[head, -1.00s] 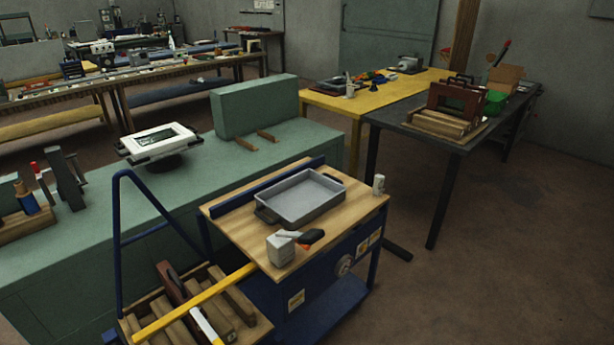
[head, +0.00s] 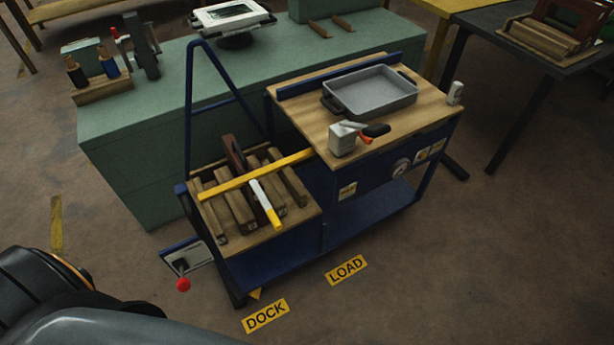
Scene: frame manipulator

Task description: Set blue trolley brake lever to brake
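The blue trolley (head: 265,272) stands against the green bench in the head view, with a wooden top and a lower wooden tray. A lever with a red knob (head: 183,284) sticks out from a pale plate (head: 188,257) low on the trolley's left end. The lever points down toward the floor. Any markings on the plate are too small to read. Neither of my grippers is in view.
The green bench (head: 130,165) runs behind the trolley. A yellow bar (head: 255,175) lies across the tray's wooden blocks. A grey pan (head: 372,92) sits on the trolley top. Floor labels read DOCK (head: 265,316) and LOAD (head: 346,270).

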